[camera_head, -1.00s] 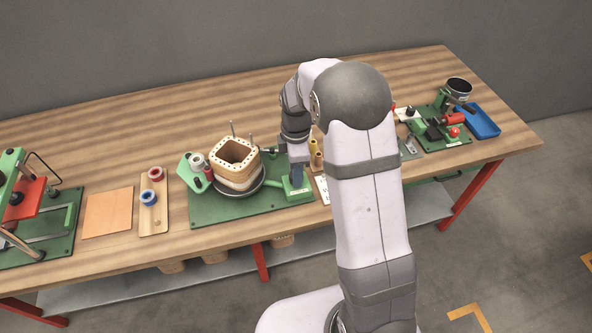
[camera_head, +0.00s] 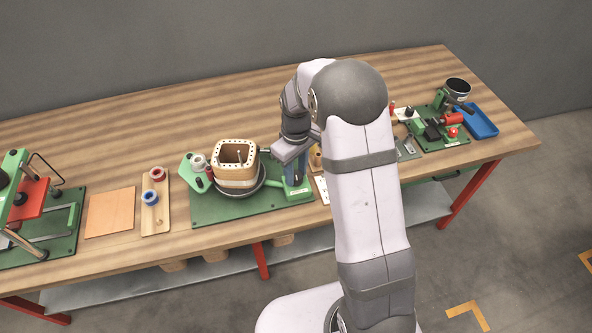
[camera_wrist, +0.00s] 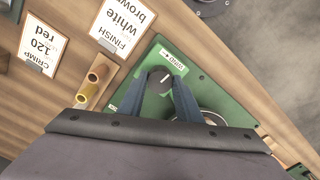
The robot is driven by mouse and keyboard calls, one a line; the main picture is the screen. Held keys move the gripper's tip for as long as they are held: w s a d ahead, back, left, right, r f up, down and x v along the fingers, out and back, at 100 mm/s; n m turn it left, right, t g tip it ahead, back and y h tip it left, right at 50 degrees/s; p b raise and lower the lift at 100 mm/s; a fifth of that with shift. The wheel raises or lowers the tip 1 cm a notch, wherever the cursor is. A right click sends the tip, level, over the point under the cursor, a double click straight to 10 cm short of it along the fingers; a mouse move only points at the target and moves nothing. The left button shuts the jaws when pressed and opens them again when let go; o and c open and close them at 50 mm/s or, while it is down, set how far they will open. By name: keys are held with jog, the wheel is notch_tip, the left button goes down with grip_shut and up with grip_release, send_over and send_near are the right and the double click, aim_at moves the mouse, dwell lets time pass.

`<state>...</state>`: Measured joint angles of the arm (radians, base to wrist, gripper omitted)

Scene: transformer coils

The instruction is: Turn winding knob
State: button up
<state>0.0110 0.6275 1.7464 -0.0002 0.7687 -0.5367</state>
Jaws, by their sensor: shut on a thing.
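The winding knob (camera_wrist: 160,79) is round and black with a white pointer line. It sits on a green base with a white arrow label (camera_wrist: 173,57) beside it. In the wrist view, my gripper (camera_wrist: 163,76) has its two blue fingers on either side of the knob, shut on it. In the head view, my gripper (camera_head: 294,172) reaches down at the right end of the winder's green base (camera_head: 225,213); the knob is hidden there. The pale square coil former (camera_head: 236,178) stands on a dark round plate left of my gripper.
Paper cards (camera_wrist: 122,22) and yellow tubes (camera_wrist: 95,76) lie close by the green base. A wooden tray with red and blue spools (camera_head: 150,197) is to the left. A blue tray (camera_head: 480,121) stands far right. The bench behind is clear.

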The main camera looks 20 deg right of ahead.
aim_at(296, 175)
jog(key=m, duration=0.6)
jog(key=m+p, duration=0.1)
jog(key=m, duration=0.6)
dwell(0.5)
jog(key=o, duration=1)
jog(key=shift+o, duration=0.2)
jog(key=shift+r, duration=0.15)
jog(key=shift+r+b, duration=1.05)
jog(key=shift+r, duration=2.5)
